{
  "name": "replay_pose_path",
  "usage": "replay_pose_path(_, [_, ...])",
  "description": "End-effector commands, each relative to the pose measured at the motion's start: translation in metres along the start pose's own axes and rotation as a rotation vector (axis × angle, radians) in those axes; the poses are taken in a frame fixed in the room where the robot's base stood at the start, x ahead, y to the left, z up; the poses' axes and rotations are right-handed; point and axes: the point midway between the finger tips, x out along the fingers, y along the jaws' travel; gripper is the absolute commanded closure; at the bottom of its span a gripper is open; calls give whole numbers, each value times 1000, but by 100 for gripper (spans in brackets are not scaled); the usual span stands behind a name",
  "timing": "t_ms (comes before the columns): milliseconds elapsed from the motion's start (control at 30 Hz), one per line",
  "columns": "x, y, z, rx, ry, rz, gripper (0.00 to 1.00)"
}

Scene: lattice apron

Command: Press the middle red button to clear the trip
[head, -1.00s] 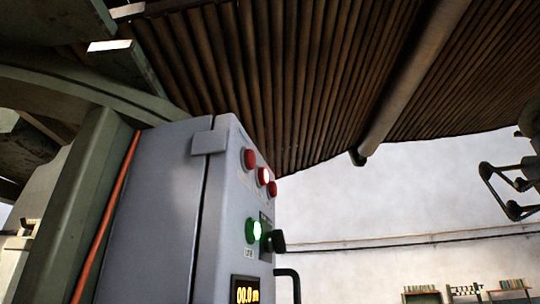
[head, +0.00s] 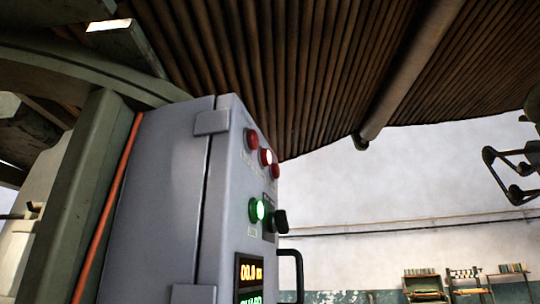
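A grey control cabinet (head: 162,200) stands left of centre, its narrow front turned to the right. Three red buttons sit in a slanting row near its top: the upper left one (head: 251,139), the middle red button (head: 266,156) with a bright white glow, and the lower right one (head: 275,171). Below them are a lit green button (head: 257,210) and a black knob (head: 280,221). My gripper (head: 502,175) is at the right edge, well apart from the cabinet, with its dark fingers spread and nothing between them.
A display (head: 249,277) with lit orange and green text is low on the cabinet, beside a black handle (head: 292,275). A ribbed brown structure with a thick tube (head: 410,70) hangs overhead. Small shelves (head: 427,285) stand far off by the pale wall. Open space lies between cabinet and gripper.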

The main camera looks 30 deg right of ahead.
Motion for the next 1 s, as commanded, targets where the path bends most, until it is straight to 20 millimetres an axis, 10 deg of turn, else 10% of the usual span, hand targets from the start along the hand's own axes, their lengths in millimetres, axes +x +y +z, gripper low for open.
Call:
replay_pose_path(733, [0, 0, 0, 0, 0, 0, 99])
replay_pose_path(1000, [0, 0, 0, 0, 0, 0, 100])
